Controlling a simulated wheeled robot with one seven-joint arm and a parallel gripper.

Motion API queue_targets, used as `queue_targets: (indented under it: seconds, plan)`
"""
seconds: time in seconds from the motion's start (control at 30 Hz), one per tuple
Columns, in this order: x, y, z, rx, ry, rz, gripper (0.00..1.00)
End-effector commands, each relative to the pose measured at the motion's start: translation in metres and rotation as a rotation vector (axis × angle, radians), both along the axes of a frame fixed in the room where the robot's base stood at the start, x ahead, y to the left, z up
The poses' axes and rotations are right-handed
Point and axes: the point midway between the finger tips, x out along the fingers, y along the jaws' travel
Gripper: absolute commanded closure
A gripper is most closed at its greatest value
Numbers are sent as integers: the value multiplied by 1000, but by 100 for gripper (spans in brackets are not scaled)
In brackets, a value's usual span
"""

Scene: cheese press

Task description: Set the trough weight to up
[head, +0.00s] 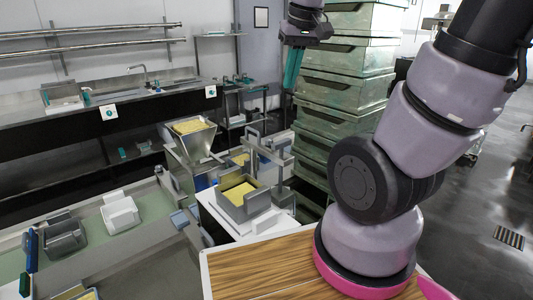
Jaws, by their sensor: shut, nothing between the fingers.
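A grey trough (245,206) with yellow curd or cheese in it stands on a white-topped stand near the middle of the head view. A grey metal press frame (281,165) with an upright handle rises just behind and to the right of it. I cannot tell which part of it is the trough weight, or its position. My gripper (290,86) hangs at the top centre, fingers pointing down. Its teal fingers are shut and empty. In the picture it is above and right of the press, in front of the stacked crates, touching nothing that I can see.
Green crates (345,84) are stacked behind my gripper. A steel hopper (195,146) with yellow contents stands left of the trough. A wooden board (265,270) lies in front. Grey and white moulds are on the green surface at left. Floor at right is open.

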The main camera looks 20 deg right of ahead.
Motion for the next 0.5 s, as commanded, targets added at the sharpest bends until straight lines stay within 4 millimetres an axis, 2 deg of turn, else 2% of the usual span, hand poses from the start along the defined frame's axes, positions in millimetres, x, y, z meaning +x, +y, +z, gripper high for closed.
queue_targets:
  seconds: [0.1,0.5]
  plan:
    - [23,0,-28,-122,107,136,100]
    - [91,3,-124,-561,424,620,100]
